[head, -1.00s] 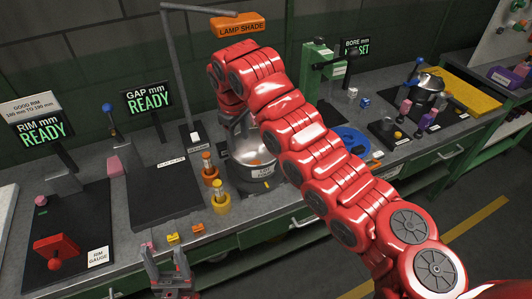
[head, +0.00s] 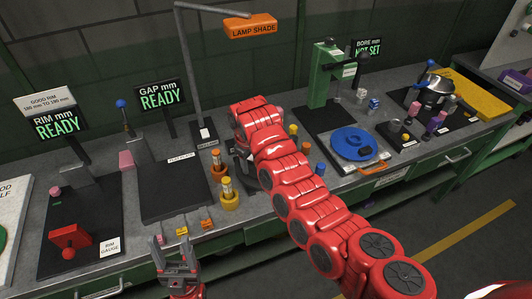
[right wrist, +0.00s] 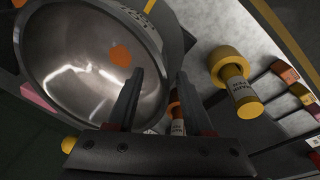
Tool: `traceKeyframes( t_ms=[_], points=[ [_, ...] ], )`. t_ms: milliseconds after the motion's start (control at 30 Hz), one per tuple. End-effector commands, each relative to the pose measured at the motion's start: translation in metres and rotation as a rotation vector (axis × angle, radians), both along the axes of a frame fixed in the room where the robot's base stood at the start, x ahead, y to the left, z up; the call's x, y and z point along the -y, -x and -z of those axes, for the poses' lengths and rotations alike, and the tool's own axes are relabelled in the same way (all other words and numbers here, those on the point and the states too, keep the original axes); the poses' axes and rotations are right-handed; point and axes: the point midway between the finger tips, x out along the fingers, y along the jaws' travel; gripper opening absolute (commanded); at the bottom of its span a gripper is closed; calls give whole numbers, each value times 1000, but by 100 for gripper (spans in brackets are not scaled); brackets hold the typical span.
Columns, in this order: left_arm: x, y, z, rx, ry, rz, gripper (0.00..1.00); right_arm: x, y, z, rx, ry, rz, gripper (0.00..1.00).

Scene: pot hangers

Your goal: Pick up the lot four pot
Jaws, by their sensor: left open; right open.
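A shiny metal pot (right wrist: 85,65) with an orange dot inside fills the upper left of the right wrist view. Its lot label cannot be read there. In the head view my right arm hides nearly all of it. My right gripper (right wrist: 158,85) is open at the pot's near rim. One finger overlaps the bowl and the other shows outside it; I cannot tell whether the wall lies between them. In the head view the right fingertips are hidden. My left gripper (head: 176,248) is open and empty at the bench's front edge.
Yellow pegs (head: 228,195) stand close to the pot. A lamp shade (head: 250,27) hangs from a tall post above. A dark flat plate (head: 172,190) and the red-knobbed rim gauge (head: 70,240) lie left. A blue disc (head: 352,143) and another pot (head: 434,90) stand right.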

Motion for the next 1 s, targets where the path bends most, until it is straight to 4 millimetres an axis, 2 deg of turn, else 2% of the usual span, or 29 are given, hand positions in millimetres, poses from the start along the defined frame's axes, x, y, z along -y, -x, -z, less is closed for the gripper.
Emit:
traceKeyframes(
  t_ms=[100, 300, 500, 567, 800, 1000],
  points=[
    [0, 0, -19, 0, 0, 0, 60, 0, 1, 15, -8, 3, -1, 52],
    [0, 0, -20, 0, 0, 0, 60, 1, -4, 38, -4, 3, 1, 52],
    [0, 0, -19, 0, 0, 0, 60, 0, -4, 40, -1, 0, 0, 52],
    [0, 0, -19, 0, 0, 0, 60, 0, -4, 40, -1, 0, 0, 43],
    [0, 0, -19, 0, 0, 0, 60, 1, -4, 40, -1, 0, 0, 0],
    [0, 0, -19, 0, 0, 0, 60, 1, -4, 40, -1, 0, 0, 0]
  ],
)
